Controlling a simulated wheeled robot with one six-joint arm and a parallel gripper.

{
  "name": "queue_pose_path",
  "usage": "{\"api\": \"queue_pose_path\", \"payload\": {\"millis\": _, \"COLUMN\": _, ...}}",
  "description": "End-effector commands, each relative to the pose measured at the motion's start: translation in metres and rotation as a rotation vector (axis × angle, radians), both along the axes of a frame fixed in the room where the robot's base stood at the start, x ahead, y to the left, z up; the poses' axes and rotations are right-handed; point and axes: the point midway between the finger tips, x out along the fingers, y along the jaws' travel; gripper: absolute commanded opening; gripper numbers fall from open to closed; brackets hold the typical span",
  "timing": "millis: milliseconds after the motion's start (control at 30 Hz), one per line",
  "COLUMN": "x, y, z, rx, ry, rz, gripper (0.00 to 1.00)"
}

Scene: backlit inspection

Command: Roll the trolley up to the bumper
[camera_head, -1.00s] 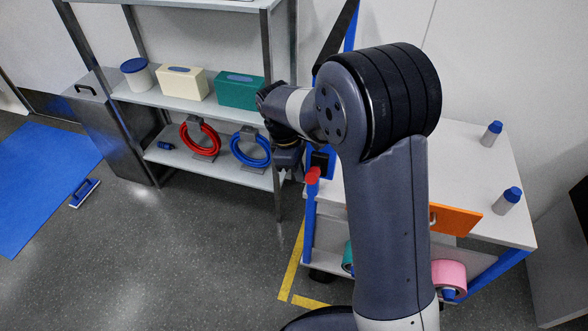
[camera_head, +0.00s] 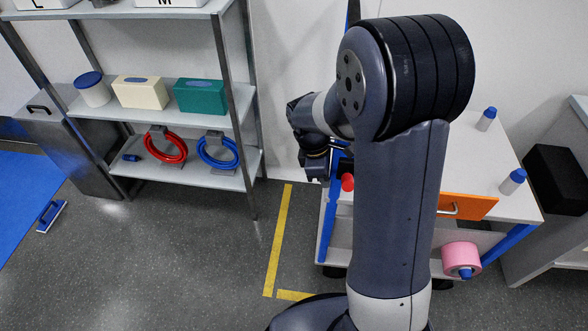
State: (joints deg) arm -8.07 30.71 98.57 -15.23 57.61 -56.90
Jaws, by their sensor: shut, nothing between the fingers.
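The trolley (camera_head: 478,160) has a white top, blue legs, an orange drawer front and dark casters. It stands right of the yellow floor tape, and my arm covers much of it. My gripper (camera_head: 320,176) is shut and empty at the trolley's left end, close to a black part and a red knob (camera_head: 347,182). I cannot tell whether it touches them. I cannot clearly make out a bumper; it may be hidden or out of view.
A metal shelf rack (camera_head: 245,90) with boxes and red and blue coils stands at the left. Yellow tape (camera_head: 278,240) marks the floor. Two blue-capped bottles stand on the trolley.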

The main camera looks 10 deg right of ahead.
Motion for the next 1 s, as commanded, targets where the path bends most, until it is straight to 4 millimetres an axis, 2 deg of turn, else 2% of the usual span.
{"api": "queue_pose_path", "payload": {"millis": 33, "x": -0.005, "y": -0.016, "z": 0.003, "rx": -0.001, "ry": 0.004, "rz": -0.008, "gripper": 0.00}}
{"api": "queue_pose_path", "payload": {"millis": 200, "x": -0.017, "y": -0.056, "z": 0.002, "rx": 0.000, "ry": 0.003, "rz": -0.007, "gripper": 0.00}}
{"api": "queue_pose_path", "payload": {"millis": 433, "x": -0.028, "y": -0.095, "z": 0.002, "rx": 0.000, "ry": 0.001, "rz": -0.004, "gripper": 0.00}}
{"api": "queue_pose_path", "payload": {"millis": 700, "x": -0.033, "y": -0.116, "z": 0.000, "rx": 0.001, "ry": 0.000, "rz": -0.001, "gripper": 0.00}}
{"api": "queue_pose_path", "payload": {"millis": 1000, "x": -0.034, "y": -0.120, "z": 0.000, "rx": -0.002, "ry": 0.000, "rz": 0.001, "gripper": 0.00}}
